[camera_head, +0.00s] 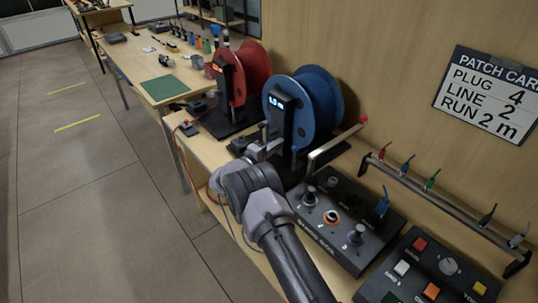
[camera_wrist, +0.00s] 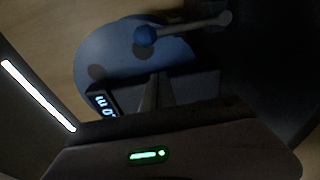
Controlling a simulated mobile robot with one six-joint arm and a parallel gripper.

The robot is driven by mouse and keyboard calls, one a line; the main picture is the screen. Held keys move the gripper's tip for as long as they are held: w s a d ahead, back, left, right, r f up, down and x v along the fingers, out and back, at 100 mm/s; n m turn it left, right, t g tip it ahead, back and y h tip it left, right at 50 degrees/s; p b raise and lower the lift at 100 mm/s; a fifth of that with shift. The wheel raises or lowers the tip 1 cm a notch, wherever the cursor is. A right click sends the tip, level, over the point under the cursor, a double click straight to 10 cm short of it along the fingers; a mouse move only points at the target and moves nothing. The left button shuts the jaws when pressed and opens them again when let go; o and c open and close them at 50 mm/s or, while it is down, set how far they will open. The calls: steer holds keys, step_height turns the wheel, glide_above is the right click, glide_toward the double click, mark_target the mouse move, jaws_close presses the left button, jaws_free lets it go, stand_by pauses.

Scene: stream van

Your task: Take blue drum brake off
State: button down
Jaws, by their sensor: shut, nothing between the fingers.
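The blue drum (camera_head: 322,100) stands upright on a dark base on the bench, with a lit display (camera_head: 276,101) on its near side. In the wrist view the drum's blue face (camera_wrist: 105,55) shows above the lit display (camera_wrist: 103,104). My gripper (camera_head: 262,149) is shut and empty, low beside the drum's near side. I cannot tell whether it touches anything. Which part is the brake is not clear in the head view.
A red drum (camera_head: 252,72) stands just behind. A bent metal bar with a red end (camera_head: 335,140) rises right of my gripper. A black panel with knobs (camera_head: 350,218) and a rack of coloured plugs (camera_head: 440,200) fill the near bench. Floor at left is clear.

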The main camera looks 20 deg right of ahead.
mark_target(294, 157)
steer(key=s+d, duration=0.2)
steer(key=shift+s+d, duration=0.3)
steer(key=shift+s, duration=0.1)
